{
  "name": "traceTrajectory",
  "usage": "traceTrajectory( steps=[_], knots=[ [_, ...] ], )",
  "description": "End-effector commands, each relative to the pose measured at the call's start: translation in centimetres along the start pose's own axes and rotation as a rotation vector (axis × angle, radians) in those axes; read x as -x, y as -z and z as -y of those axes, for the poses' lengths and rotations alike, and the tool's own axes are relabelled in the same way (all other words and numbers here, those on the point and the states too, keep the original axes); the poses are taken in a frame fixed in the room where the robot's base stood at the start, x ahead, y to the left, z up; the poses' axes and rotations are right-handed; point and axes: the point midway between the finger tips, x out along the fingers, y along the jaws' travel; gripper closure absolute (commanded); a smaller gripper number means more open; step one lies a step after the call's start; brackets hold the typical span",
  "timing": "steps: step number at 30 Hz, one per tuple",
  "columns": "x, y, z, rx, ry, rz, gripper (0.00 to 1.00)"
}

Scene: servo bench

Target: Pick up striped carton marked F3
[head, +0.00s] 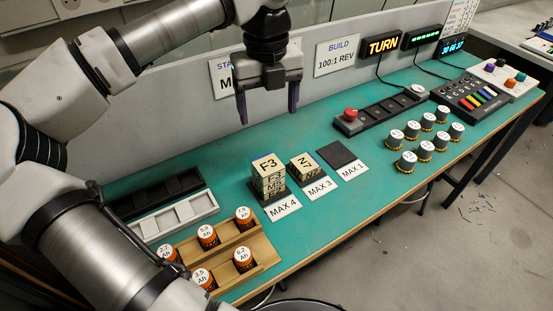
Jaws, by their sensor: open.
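The carton marked F3 (268,164) is cream-coloured, with the mark on its top and again on its side. It sits on top of a short stack on the dark pad labelled MAX 4. Below it another carton side shows a mark like M5; the lower marks are too small to read surely. Striping on the cartons is hard to make out. My gripper (268,116) is open and empty, fingers pointing down, above and apart from the F3 carton.
A carton marked N7 (304,161) stands just right, on the MAX 3 pad. The MAX 1 pad (337,154) is bare. A wooden tray (232,247) of orange cells is in front on the left. Several white-topped knobs (405,160) and a red-button panel (380,110) stand right.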

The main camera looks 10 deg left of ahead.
Motion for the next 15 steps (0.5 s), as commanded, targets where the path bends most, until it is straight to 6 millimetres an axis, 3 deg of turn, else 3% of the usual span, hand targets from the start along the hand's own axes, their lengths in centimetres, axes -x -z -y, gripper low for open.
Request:
traceTrajectory(
  steps=[3, 8, 15],
  knots=[
    [0.5, 0.5, -1.5, 0.145, -0.003, 0.004, 0.24],
    [0.3, 0.8, -2.2, 0.220, -0.006, 0.004, 0.24],
    [-3.8, 0.8, -2.2, 0.222, -0.005, 0.002, 0.24]
  ],
)
